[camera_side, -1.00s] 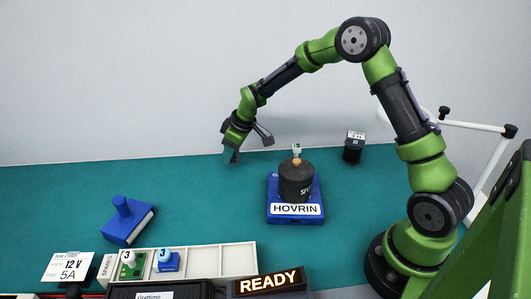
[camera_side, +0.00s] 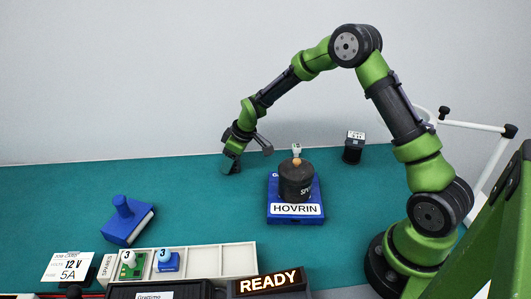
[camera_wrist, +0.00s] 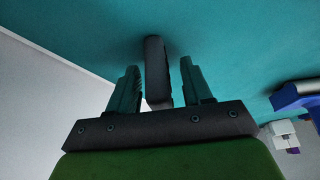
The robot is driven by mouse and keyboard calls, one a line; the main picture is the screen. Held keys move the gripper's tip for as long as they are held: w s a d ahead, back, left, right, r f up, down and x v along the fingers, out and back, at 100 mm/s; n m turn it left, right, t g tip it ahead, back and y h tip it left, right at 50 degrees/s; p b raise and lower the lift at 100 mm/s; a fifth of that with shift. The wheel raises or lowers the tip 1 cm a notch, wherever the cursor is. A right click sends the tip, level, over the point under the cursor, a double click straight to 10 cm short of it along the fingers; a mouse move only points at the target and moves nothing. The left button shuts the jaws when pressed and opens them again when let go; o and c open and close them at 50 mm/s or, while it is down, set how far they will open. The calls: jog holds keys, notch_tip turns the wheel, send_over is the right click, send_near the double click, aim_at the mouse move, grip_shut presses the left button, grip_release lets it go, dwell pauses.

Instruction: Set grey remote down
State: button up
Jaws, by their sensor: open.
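The grey remote (camera_wrist: 156,68) is a dark grey slab between the two fingers of my gripper (camera_wrist: 160,82) in the wrist view. A gap shows between it and each finger, so my gripper is open around it. Its far end appears against the teal table; its near part is hidden behind the gripper body. In the side view my gripper (camera_side: 246,153) is low over the back of the table, left of the blue HOVRIN base. There the remote cannot be told clearly from the fingers.
The blue HOVRIN base (camera_side: 296,210) carries a dark cylinder (camera_side: 296,184). A small black block (camera_side: 353,149) stands behind it to the right. A blue object with a knob (camera_side: 127,222) lies front left. A white tray (camera_side: 215,261) is at the front. The table between is clear.

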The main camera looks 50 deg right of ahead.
jog(key=v, duration=1.2)
jog(key=s+a+r+m+t, duration=0.2)
jog(key=s+a+r+m, duration=0.2)
jog(key=s+r, duration=0.8)
jog(key=s+a+m, duration=0.1)
jog(key=s+m, duration=0.1)
jog(key=s, duration=0.4)
jog(key=s+a+m+t, duration=0.1)
jog(key=s+m, duration=0.1)
jog(key=s, duration=0.5)
jog(key=shift+s+a+m, duration=0.25)
jog(key=shift+m, duration=0.05)
